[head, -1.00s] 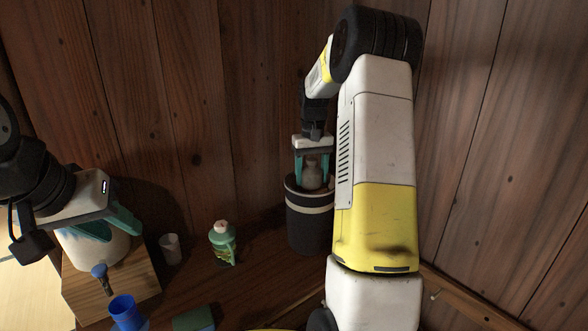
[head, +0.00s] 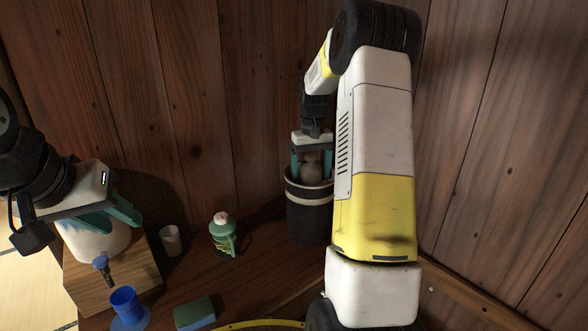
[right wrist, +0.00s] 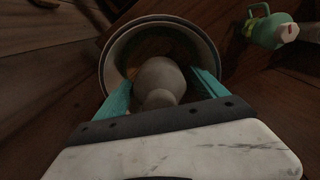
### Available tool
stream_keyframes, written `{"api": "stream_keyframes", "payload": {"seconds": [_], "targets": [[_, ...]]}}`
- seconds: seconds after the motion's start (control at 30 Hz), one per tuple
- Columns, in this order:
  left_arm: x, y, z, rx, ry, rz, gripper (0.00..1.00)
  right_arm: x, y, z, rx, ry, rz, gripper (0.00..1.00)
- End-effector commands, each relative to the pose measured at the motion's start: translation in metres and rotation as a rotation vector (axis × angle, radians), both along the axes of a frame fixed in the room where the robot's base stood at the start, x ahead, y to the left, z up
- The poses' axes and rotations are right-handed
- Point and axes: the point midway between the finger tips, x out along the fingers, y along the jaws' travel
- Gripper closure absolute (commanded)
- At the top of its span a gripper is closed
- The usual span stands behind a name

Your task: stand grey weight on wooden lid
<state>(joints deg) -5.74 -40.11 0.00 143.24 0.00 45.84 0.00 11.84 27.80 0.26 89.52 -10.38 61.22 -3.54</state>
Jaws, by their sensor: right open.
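The grey weight (head: 311,170) stands upright inside the mouth of a dark crock (head: 309,222) with a pale band. It also shows in the right wrist view (right wrist: 160,78). The brownish wooden lid (right wrist: 146,46) lies inside the crock's rim, under the weight. My right gripper (head: 312,174) points down into the crock mouth. Its teal fingers are open, one on each side of the weight. The weight's base and its contact with the lid are partly hidden. My left gripper (head: 108,219) is over a white pot (head: 90,240); its fingertips are not clear.
The white pot stands on a wooden box (head: 130,270). A white cup (head: 171,240), a green bottle (head: 224,236), a blue cup (head: 124,302) and a green sponge (head: 194,313) stand or lie left of the crock. Wooden walls rise close behind and to the right.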

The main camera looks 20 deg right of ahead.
Motion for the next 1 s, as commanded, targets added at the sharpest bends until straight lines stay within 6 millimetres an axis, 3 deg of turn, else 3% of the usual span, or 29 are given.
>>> {"api": "stream_keyframes", "payload": {"seconds": [0.17, 0.6, 0.87, 1.0], "targets": [[0.0, 0.0, 0.0, 0.0, 0.0, 0.0, 0.64, 0.0, 0.0, 0.009, 0.0, -0.002, 0.0, 0.18], [0.0, 0.0, 0.0, 0.0, 0.0, 0.0, 0.64, 0.001, 0.0, 0.098, -0.001, -0.003, 0.0, 0.18], [0.0, 0.0, 0.0, 0.0, 0.0, 0.0, 0.64, -0.001, 0.001, 0.126, 0.0, -0.004, 0.001, 0.18], [0.0, 0.0, 0.0, 0.0, 0.0, 0.0, 0.64, -0.017, 0.014, 0.143, 0.006, -0.04, 0.012, 0.18]]}}
